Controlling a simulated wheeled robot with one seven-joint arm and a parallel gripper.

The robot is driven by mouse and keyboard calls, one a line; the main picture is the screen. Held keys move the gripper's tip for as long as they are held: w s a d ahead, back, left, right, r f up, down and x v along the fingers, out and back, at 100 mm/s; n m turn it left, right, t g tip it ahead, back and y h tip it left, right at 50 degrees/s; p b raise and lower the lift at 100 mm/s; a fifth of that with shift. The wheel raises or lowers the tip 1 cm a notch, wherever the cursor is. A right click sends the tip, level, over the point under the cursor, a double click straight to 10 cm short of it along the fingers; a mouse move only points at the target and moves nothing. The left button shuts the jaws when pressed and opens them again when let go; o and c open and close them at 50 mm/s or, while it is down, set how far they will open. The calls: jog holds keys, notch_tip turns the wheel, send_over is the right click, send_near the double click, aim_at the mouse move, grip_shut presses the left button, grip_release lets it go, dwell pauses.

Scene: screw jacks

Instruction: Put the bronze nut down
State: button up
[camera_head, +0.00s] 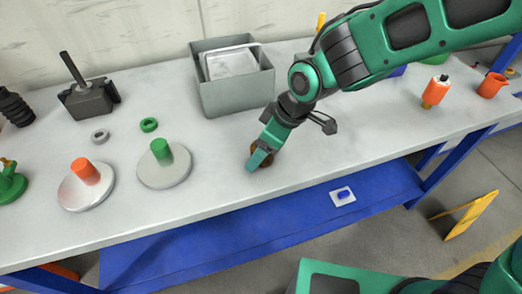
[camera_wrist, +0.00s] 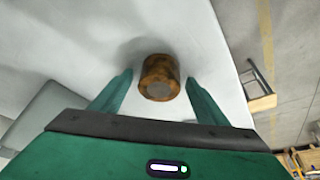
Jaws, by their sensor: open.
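The bronze nut (camera_wrist: 160,77) is a short brown cylinder with a worn, rusty surface. In the wrist view it stands between my gripper's two fingers, with a visible gap on each side. My gripper (camera_wrist: 159,80) is open around it and not touching it. In the head view my gripper (camera_head: 260,158) is low over the front part of the white bench top (camera_head: 215,180), and one finger hides much of the nut (camera_head: 267,161). The nut appears to rest on the bench top.
A grey bin (camera_head: 235,97) stands behind my gripper. To the left are a disc with a green post (camera_head: 162,152), a disc with an orange post (camera_head: 86,172), a green ring (camera_head: 149,125) and a grey ring (camera_head: 100,136). The bench's front edge is close to the nut.

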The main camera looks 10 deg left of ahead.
jog(key=shift+c, duration=0.3)
jog(key=shift+r, duration=0.1)
grip_shut()
